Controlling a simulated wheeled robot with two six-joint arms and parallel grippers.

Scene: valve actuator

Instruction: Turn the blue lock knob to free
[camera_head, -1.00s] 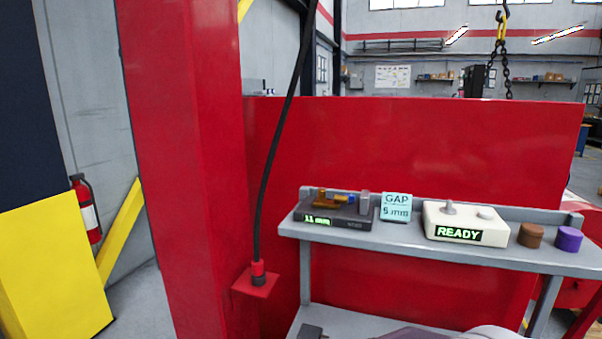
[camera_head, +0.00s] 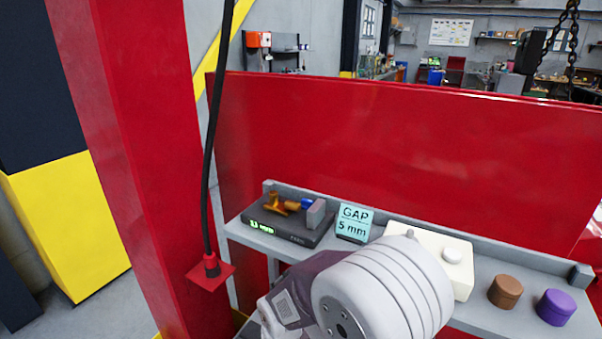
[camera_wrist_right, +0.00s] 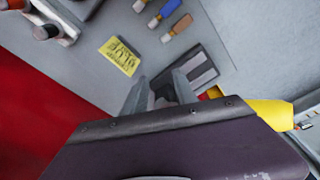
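The blue lock knob (camera_head: 307,203) appears as a small blue part on the dark gauge device (camera_head: 290,232). The device's green display is too blurred to read surely. My right gripper (camera_wrist_right: 161,88) shows in the right wrist view with its two grey fingers apart and nothing clearly held. It is over a grey surface with a dark striped block (camera_wrist_right: 190,75) beside the fingers. My left gripper is out of view.
A "GAP 5 mm" sign (camera_head: 354,223), white box (camera_head: 455,245), brown cylinder (camera_head: 505,291) and purple cylinder (camera_head: 556,307) stand on the grey shelf (camera_head: 486,275). A black cable hangs left. The right wrist view shows a yellow note (camera_wrist_right: 120,56) and coloured pieces.

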